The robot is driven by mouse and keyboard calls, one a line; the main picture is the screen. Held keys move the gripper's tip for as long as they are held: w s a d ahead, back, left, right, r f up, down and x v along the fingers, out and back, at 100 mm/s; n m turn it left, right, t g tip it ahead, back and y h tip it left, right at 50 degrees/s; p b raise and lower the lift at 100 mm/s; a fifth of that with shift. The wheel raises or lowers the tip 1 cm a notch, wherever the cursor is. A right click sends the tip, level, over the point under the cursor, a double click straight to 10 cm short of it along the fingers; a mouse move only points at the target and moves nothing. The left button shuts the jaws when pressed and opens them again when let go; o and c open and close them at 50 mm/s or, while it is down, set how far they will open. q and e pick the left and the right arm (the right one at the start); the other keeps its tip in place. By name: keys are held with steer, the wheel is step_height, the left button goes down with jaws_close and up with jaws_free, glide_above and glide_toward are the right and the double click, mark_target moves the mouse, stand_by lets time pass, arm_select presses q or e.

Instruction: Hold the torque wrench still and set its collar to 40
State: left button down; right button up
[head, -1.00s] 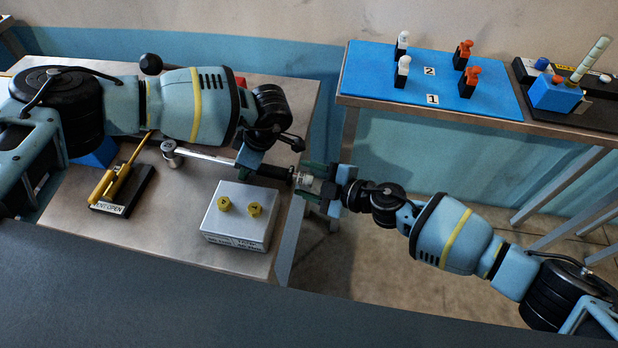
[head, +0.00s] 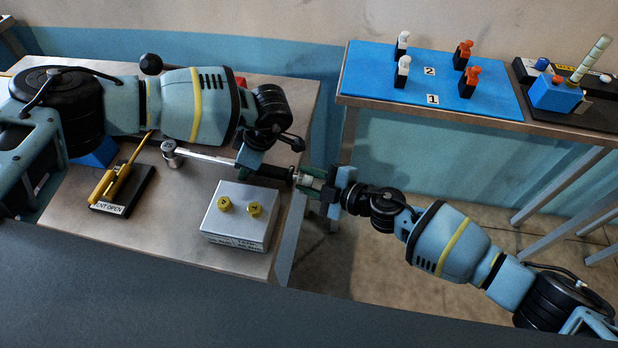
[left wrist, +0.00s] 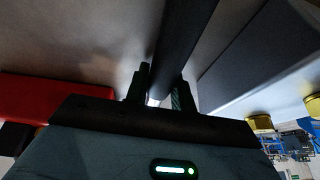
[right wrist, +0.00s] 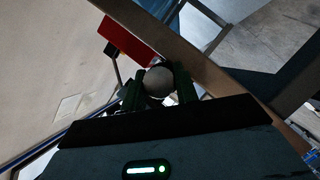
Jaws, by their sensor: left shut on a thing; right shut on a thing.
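The torque wrench lies level above the steel bench, its round grey head (head: 172,154) at the left and its bright shaft (head: 208,157) running right to a dark handle. My left gripper (head: 264,168) is shut around the dark handle; in the left wrist view the dark bar (left wrist: 185,45) passes between its fingers. My right gripper (head: 312,182) is shut on the collar at the handle's right end, past the bench edge. The right wrist view shows a round grey end (right wrist: 158,81) between its fingers. The collar's scale cannot be read.
A grey metal box (head: 239,228) with two yellow knobs stands just below the wrench. A yellow lever on a black base (head: 135,195) is to its left. A blue mat (head: 435,60) with white and orange pegs lies on the back right table. A gap of floor separates the tables.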

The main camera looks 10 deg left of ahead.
steer(key=n+t+y, duration=0.1)
steer(key=n+t, duration=0.1)
steer(key=n, duration=0.1)
steer(key=shift+s+a, duration=0.1)
steer(key=shift+a, duration=0.05)
steer(key=n+t+y, duration=0.1)
steer(key=n, duration=0.1)
steer(key=n+t+y, duration=0.1)
steer(key=n, duration=0.2)
steer(key=shift+f, duration=0.1)
steer(key=shift+y, duration=0.3)
stand_by(0.5)
steer(key=o, duration=1)
steer(key=shift+d, duration=0.25)
steer(key=v, duration=1.1)
steer(key=shift+s+d+f, duration=0.1)
steer(key=shift+s+d, duration=0.1)
steer(key=shift+d, duration=0.1)
